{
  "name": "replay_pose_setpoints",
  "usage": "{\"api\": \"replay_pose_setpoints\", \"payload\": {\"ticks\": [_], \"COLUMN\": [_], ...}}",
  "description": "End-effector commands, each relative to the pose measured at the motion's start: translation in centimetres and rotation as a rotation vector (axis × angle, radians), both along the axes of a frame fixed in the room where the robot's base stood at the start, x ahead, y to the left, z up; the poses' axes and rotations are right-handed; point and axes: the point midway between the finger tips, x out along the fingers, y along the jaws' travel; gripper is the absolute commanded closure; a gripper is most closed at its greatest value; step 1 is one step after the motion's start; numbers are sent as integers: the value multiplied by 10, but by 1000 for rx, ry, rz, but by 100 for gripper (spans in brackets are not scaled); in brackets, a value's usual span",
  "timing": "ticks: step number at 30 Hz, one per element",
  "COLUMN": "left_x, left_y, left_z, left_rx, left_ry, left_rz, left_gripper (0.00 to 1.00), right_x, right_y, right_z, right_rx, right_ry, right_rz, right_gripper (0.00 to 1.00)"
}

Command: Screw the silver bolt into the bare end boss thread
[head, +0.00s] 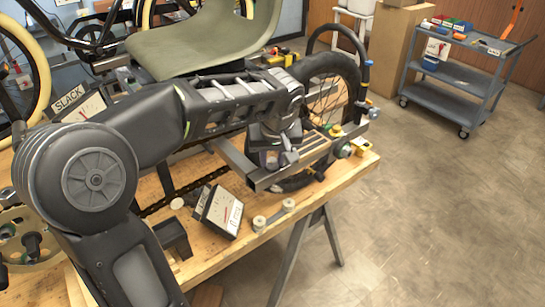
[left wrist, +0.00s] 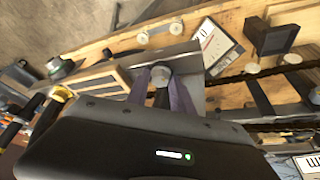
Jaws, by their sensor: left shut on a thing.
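My left gripper (head: 277,158) is low over the near rail of the trike frame (head: 232,160) in the head view. In the left wrist view its two purplish fingers (left wrist: 161,92) are closed around a grey bolt (left wrist: 161,75), whose rounded head shows between them. The bolt's shank and tip are hidden. The grey metal plate of the frame (left wrist: 193,62) lies close beside the fingers. I cannot make out the bare end boss thread, or whether the bolt touches it. My right gripper is in neither view.
The wooden bench (head: 362,168) carries a dial gauge box (head: 219,212), a dark block (head: 173,238) and small pale rollers (head: 272,216). A wheel (head: 325,88) and green seat (head: 195,42) stand behind my arm. A blue cart (head: 455,75) is far right. The floor between is clear.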

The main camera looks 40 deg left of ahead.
Motion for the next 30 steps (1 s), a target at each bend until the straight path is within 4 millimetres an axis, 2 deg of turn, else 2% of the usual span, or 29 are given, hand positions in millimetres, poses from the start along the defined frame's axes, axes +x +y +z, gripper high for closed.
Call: {"api": "replay_pose_setpoints", "payload": {"ticks": [5,24,30], "left_x": [-1,-1,-1], "left_y": [1,5,6], "left_z": [0,-1,-1], "left_rx": [0,-5,-3], "left_ry": [-2,-1,-1], "left_rz": [-103,-855,-1023], "left_gripper": [95,95,95], "right_x": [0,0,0], "right_y": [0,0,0], "right_z": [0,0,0], "right_rx": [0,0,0], "right_ry": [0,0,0], "right_rz": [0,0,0], "right_gripper": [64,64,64]}}
